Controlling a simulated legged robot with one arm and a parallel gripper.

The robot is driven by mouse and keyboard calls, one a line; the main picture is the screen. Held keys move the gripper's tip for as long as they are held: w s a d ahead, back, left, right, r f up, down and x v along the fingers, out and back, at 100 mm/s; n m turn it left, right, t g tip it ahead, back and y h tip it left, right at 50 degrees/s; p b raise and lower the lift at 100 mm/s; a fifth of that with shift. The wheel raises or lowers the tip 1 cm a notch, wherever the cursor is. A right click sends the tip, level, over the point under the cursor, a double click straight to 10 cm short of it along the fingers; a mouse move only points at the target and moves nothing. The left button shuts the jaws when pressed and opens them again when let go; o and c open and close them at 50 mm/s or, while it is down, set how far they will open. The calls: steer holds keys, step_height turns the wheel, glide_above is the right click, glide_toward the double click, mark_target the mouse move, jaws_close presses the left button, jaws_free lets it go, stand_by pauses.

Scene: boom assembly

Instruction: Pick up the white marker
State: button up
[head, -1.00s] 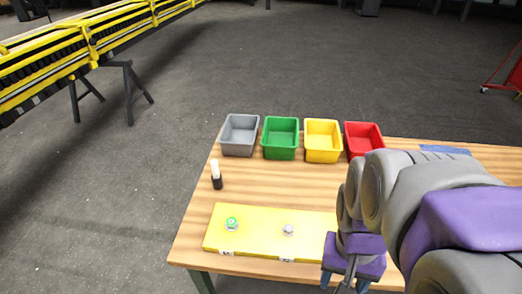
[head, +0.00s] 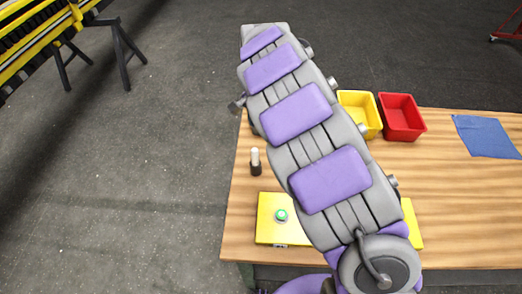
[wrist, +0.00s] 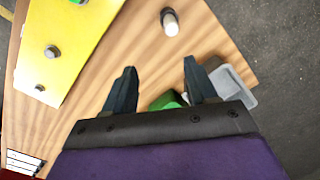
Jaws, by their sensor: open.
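The white marker (head: 255,161), with a white upper part and a dark lower part, stands upright on the wooden table near its left edge. It also shows in the wrist view (wrist: 170,22) at the top, beyond the fingertips and apart from them. My gripper (wrist: 158,78) is open and empty in the wrist view, with its two dark fingers spread. In the head view my arm stretches across the table and the fingers cannot be made out there.
A yellow plate (head: 268,233) with a green-topped bolt lies on the table (head: 480,215). Yellow (head: 372,124) and red (head: 403,118) bins and a blue cloth (head: 486,136) are at the back. Grey (wrist: 238,92) and green (wrist: 166,101) bins show behind my fingers.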

steer(key=a+f, duration=0.3)
steer(key=a, duration=0.2)
steer(key=b, duration=0.1)
glide_above(255, 156)
steer(key=w+d, duration=0.1)
step_height(255, 156, down, 8)
steer(key=shift+w+r, duration=0.1)
steer(key=shift+r, duration=0.1)
steer(key=shift+a+f, duration=0.85)
steer(key=shift+f, duration=0.3)
steer(key=shift+a+f, duration=0.2)
steer(key=shift+a, duration=0.1)
steer(key=shift+f+b, duration=0.25)
steer(key=shift+b, duration=0.1)
steer(key=f, duration=0.1)
steer(key=d+f, duration=0.1)
steer(key=f, duration=0.2)
steer(key=shift+w+d+f+b, duration=0.1)
steer(key=shift+d+f+b, duration=0.05)
steer(key=shift+d+b, duration=0.2)
steer(key=shift+a, duration=0.25)
steer(key=shift+c, duration=0.2)
steer(key=shift+a, duration=0.3)
steer(key=c, duration=0.3)
steer(key=shift+d, duration=0.35)
steer(key=c, duration=0.6)
jaws_close()
